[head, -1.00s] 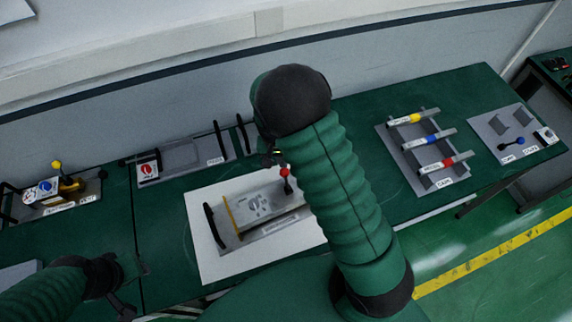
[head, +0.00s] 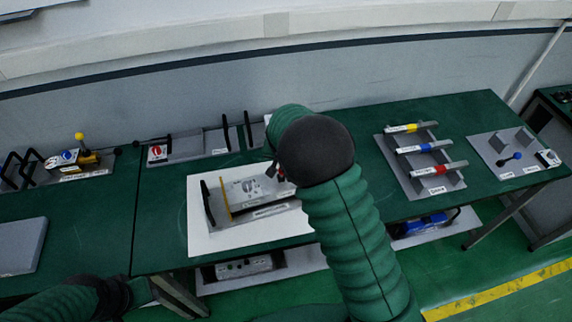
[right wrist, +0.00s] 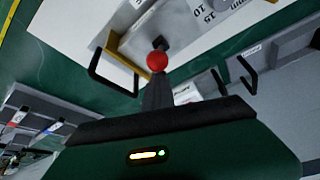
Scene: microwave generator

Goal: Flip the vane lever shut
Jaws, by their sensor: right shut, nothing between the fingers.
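The unit (head: 250,192) with a grey body and printed dial stands on a white board. Its lever has a red ball knob (right wrist: 157,60), seen just ahead of my right gripper (right wrist: 157,90) in the right wrist view. The gripper's dark fingers are shut and empty, pointing at the knob; I cannot tell whether they touch it. In the head view my right arm hides the unit's right end and most of the lever. My left arm (head: 85,298) is low at the left; its finger opening is not clear.
A yellow-knobbed unit (head: 79,160) stands at the far left. Black upright handles (head: 225,133) stand behind the white board (head: 207,243).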

